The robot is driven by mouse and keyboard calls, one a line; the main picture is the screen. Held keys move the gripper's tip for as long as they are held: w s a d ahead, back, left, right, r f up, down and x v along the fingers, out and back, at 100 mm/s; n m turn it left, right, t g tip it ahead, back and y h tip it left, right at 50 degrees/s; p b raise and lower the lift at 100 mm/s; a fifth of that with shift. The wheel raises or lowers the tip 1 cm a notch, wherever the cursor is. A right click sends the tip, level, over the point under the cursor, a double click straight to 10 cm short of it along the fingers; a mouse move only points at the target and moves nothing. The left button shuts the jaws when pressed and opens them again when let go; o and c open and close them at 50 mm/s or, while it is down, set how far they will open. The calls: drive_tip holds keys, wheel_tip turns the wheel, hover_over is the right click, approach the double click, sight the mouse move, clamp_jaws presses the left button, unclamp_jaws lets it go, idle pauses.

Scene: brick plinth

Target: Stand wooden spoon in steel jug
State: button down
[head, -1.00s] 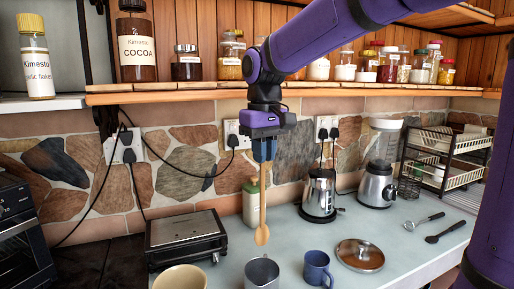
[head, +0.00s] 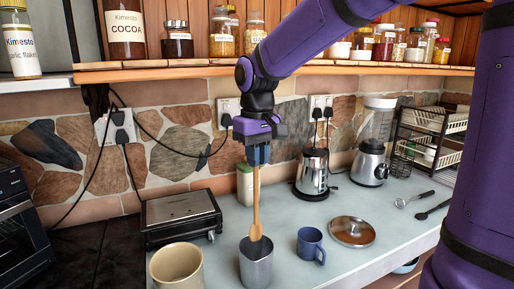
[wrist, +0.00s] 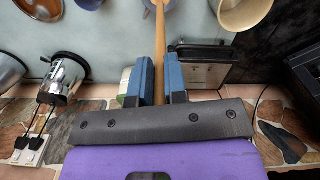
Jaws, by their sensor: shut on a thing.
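The wooden spoon (head: 256,205) hangs upright, bowl end down, from my gripper (head: 258,155). My gripper is shut on its upper handle. The steel jug (head: 256,268) stands on the counter below, with its open top up. The spoon's bowl end overlaps the jug's mouth in the head view; I cannot tell whether it is inside or just above the rim. In the wrist view, the spoon's handle (wrist: 160,40) runs between the two blue fingers of my gripper (wrist: 160,82). Its far end reaches the top edge of that picture.
A cream mug (head: 176,268) stands left of the jug, a blue mug (head: 310,244) right of it. A steel lid (head: 352,231), kettle (head: 312,175) and blender (head: 370,160) are farther right. A grill (head: 181,217) and pale bottle (head: 245,185) stand behind. A shelf (head: 200,72) runs above.

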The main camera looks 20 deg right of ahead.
wheel_tip(320, 180, down, 9)
drive_tip(key=shift+r, duration=0.2)
idle(0.8)
drive_tip(key=c, duration=1.1)
unclamp_jaws()
wheel_tip(320, 180, up, 11)
drive_tip(key=shift+f, duration=0.1)
idle(0.4)
